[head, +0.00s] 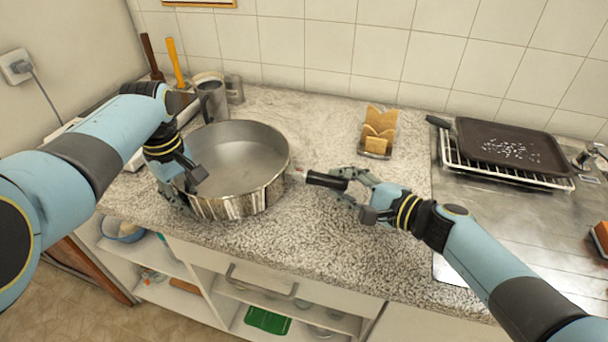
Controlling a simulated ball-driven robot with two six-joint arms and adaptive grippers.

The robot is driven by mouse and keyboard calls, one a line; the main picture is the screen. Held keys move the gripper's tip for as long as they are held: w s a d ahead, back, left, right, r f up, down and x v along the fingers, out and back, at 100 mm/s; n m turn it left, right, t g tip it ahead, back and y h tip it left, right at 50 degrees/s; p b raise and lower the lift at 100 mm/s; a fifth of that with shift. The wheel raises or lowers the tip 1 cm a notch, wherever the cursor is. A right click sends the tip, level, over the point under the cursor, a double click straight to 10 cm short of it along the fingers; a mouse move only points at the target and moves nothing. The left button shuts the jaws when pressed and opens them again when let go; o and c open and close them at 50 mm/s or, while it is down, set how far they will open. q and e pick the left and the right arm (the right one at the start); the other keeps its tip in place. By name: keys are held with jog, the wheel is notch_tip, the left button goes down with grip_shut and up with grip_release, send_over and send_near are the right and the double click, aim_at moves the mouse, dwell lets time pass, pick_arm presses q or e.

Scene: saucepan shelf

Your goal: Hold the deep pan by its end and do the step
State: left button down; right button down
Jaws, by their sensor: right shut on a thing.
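The deep pan (237,200) is a wide, shiny metal pan standing upright and empty on the speckled counter, left of centre. Its dark handle (322,180) points right. My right gripper (346,184) is shut on the outer end of this handle. My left gripper (186,188) is at the pan's left rim, with its fingers apart. One finger is over the rim and the other is lower, by the outer wall. Whether they touch the pan I cannot tell. My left arm hides part of the counter behind the pan's left side.
Behind the pan are a metal jug (211,98) and utensils with brown and yellow handles (175,62). A holder with yellow sponge-like pieces (378,130) stands at the back. A dark tray (510,147) lies on a rack (470,168) at right. Open shelves (190,300) lie below the counter's front edge.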

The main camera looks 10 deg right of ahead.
jog(key=c, duration=0.9)
grip_release()
jog(key=shift+c, duration=0.2)
jog(key=v, duration=1.2)
jog(key=shift+a, duration=0.1)
pick_arm(q)
jog(key=c, duration=1.4)
grip_release()
